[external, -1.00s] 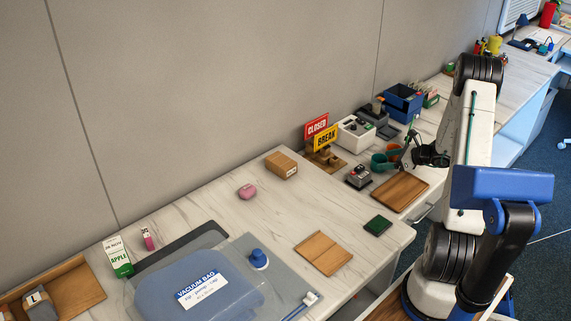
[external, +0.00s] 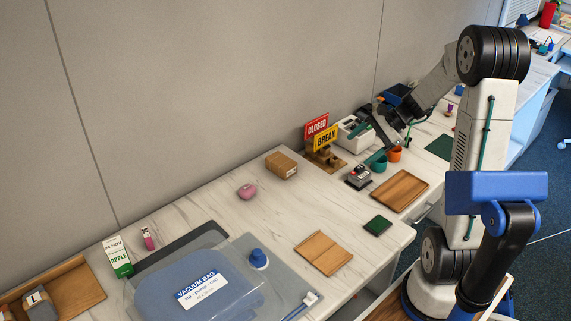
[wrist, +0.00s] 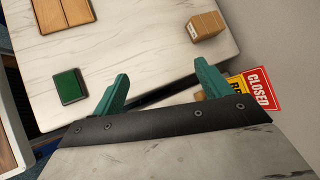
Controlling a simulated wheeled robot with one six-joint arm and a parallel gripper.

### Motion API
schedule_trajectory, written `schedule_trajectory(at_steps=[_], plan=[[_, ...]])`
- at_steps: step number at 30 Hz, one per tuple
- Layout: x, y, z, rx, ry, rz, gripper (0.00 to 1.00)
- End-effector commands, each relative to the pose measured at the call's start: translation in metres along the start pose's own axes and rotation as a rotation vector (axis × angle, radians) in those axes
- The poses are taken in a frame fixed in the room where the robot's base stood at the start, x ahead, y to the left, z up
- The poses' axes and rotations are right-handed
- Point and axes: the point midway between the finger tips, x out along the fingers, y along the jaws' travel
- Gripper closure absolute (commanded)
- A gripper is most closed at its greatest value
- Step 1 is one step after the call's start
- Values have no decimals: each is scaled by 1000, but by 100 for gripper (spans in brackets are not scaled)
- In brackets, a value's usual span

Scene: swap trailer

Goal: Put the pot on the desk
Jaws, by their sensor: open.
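Neither pot shows there. The near desk (external: 225,195) has a marble-like top; it also shows in the wrist view (wrist: 135,50).
A wooden tray (external: 400,190) and a red-and-grey device (external: 358,176) lie near the pots. CLOSED and BREAK signs (external: 321,134) stand to the left. A cardboard box (external: 281,165), a green pad (external: 377,225) and a vacuum bag (external: 200,285) occupy the near desk, with bare patches between.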

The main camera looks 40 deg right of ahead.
Motion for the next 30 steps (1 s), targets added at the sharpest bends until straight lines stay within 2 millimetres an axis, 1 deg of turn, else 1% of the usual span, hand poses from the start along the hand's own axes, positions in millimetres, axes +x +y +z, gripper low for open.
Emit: schedule_trajectory(at_steps=[1,2,3,5,6,8,9,11,12,16,18,21,24,30], plan=[[4,8,36,-123,11,66,23],[5,16,54,-193,17,108,23],[7,26,76,-287,26,161,23],[7,45,105,-427,42,241,23],[7,57,123,-519,53,291,23],[4,78,146,-659,70,365,23],[2,92,160,-751,83,413,23],[-3,112,177,-888,104,482,23],[-7,127,186,-979,119,527,23],[-23,166,204,-1253,173,655,23],[-31,182,208,-1374,203,709,23],[-40,197,209,-1502,240,763,23],[-46,205,209,-1577,264,796,23],[-49,209,207,-1610,276,814,23]])
